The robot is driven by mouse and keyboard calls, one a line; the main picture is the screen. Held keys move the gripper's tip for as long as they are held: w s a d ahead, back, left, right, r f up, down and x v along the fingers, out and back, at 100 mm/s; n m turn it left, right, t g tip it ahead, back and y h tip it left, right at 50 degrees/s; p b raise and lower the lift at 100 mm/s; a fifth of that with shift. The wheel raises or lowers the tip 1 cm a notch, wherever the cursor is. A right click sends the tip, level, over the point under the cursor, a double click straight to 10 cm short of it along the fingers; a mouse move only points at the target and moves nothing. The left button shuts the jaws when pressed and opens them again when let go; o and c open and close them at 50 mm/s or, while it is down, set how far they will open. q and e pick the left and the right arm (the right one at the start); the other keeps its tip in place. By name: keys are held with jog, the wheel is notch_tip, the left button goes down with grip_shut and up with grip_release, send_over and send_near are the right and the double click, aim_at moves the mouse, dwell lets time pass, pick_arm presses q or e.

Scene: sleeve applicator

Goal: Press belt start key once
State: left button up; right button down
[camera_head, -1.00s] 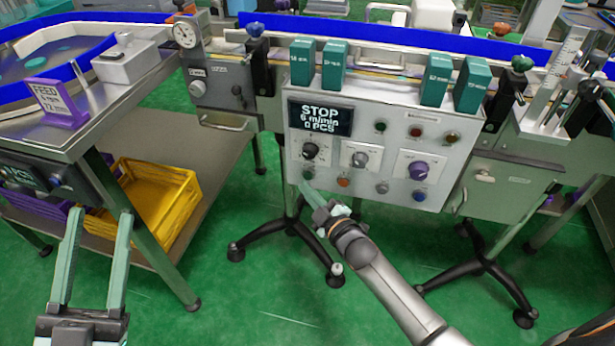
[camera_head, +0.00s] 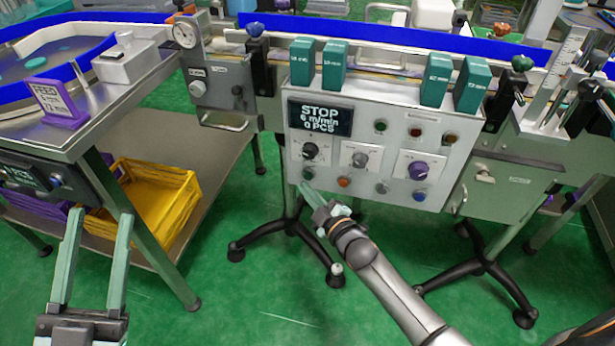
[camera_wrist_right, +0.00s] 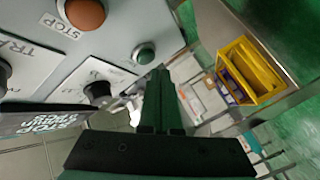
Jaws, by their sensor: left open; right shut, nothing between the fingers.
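The control panel (camera_head: 370,145) carries a display (camera_head: 320,117) reading STOP, 6 m/min, 0 PCS. A small green key (camera_head: 308,173) is at its lower left; it also shows in the right wrist view (camera_wrist_right: 145,54), its label not readable. An orange key (camera_head: 344,181) beside it is labelled STOP in the right wrist view (camera_wrist_right: 86,13). My right gripper (camera_head: 304,187) is shut and empty, its tips just below the green key. In the right wrist view the fingertips (camera_wrist_right: 158,74) look close to the key; contact cannot be told. My left gripper (camera_head: 101,216) is open and empty at the lower left.
Dark knobs, a purple knob (camera_head: 418,169) and other keys are on the panel. Teal blocks (camera_head: 334,66) stand above it. A metal table (camera_head: 60,125) is at the left, with a yellow crate (camera_head: 155,205) on its lower shelf. Black stand legs rest on the green floor.

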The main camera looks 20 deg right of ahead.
dwell(0.5)
jog(key=shift+w+d, duration=0.25)
jog(key=shift+w, duration=0.1)
